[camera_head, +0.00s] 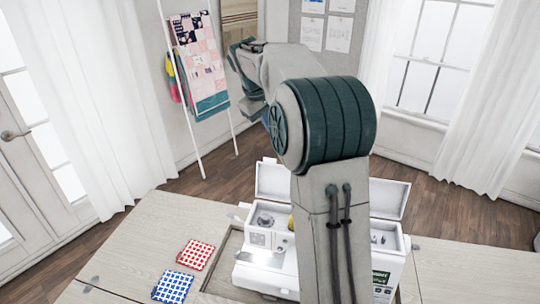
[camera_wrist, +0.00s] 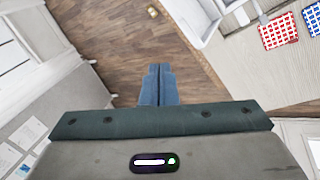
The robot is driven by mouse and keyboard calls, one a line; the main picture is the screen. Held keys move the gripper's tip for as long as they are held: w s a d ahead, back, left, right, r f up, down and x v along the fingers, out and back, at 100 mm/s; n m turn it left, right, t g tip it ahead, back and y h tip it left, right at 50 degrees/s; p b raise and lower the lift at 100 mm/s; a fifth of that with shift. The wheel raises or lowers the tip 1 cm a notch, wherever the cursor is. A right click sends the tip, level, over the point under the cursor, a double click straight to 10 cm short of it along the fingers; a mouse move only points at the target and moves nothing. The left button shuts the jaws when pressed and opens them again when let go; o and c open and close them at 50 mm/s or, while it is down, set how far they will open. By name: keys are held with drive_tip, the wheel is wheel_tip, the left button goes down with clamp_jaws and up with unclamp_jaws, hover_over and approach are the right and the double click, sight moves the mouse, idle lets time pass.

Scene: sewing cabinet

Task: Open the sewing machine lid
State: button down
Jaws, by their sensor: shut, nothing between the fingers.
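The white sewing machine (camera_head: 266,240) sits in the wooden cabinet top, with my arm crossing in front of its middle. Its white lid (camera_head: 389,198) stands raised at the back, with parts showing on both sides of my arm; the stretch between is hidden. Under it the machine's top is exposed, with a dial and spool area in view. In the wrist view my gripper (camera_wrist: 157,72) has its blue fingers together with nothing between them, over the wood floor. In the head view the gripper is mostly hidden behind my arm, up and away from the machine.
A red checked patch (camera_head: 195,254) and a blue checked patch (camera_head: 173,286) lie on the cabinet top (camera_head: 130,248) left of the machine. A leaning rack with a quilt (camera_head: 200,68) stands behind at left. White curtains (camera_head: 90,100) hang at both sides.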

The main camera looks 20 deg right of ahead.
drive_tip(key=shift+w+d+f+m+g+y+p, duration=0.2)
drive_tip(key=shift+f+m+y, duration=0.3)
drive_tip(key=shift+f+m, duration=1.25)
drive_tip(key=shift+w+d+f+m+g+y+p, duration=0.2)
drive_tip(key=shift+f+m+y, duration=0.3)
drive_tip(key=shift+f+m, duration=1.3)
drive_tip(key=shift+w+d+f+m+g+y+p, duration=0.15)
drive_tip(key=shift+f+m+g+y, duration=0.25)
drive_tip(key=shift+f+m, duration=1.35)
drive_tip(key=shift+s+a, duration=0.1)
drive_tip(key=shift+s, duration=0.05)
